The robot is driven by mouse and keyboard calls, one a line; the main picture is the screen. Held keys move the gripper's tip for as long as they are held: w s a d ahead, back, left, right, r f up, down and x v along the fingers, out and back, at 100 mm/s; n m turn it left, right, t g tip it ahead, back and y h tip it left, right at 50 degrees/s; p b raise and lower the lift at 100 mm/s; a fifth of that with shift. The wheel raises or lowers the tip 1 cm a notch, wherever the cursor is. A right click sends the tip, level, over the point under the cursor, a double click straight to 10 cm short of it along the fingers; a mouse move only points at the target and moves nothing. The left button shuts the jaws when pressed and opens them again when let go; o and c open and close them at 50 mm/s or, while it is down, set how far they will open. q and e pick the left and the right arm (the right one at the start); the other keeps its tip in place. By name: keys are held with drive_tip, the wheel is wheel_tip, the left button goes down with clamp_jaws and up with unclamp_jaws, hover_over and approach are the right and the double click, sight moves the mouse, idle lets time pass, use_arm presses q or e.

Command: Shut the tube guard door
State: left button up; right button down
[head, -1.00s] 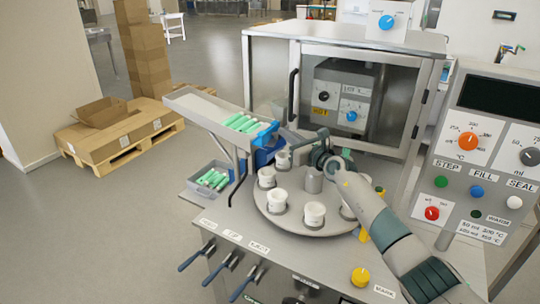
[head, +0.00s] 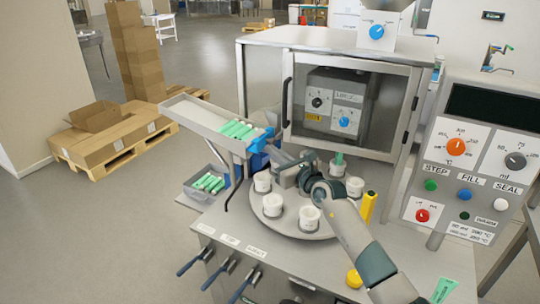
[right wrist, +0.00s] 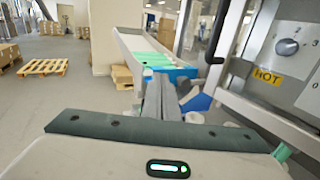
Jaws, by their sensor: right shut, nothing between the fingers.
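The tube guard door (head: 352,61) is a framed clear panel on the front of the metal cabinet, with a black handle (head: 285,98) on its left edge. I cannot tell whether it stands slightly ajar. In the right wrist view the handle (right wrist: 219,38) is at upper right, to the right of my fingers. My right gripper (head: 272,152) is shut and empty, below and left of the handle, near the blue end of the chute, apart from the door. Its fingers also show in the right wrist view (right wrist: 158,92). My left gripper is not in view.
A sloping chute (head: 196,112) holding green tubes ends close to my right gripper. A turntable (head: 295,226) with several white cups lies below my right arm. A grey bin (head: 190,188) is at left, a yellow upright piece (head: 368,207) at right, and the control panel (head: 437,181) farther right.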

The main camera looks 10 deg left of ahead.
drive_tip(key=shift+s+a, duration=0.2)
drive_tip(key=shift+s, duration=0.65)
drive_tip(key=shift+s+a, duration=0.2)
drive_tip(key=shift+s, duration=0.65)
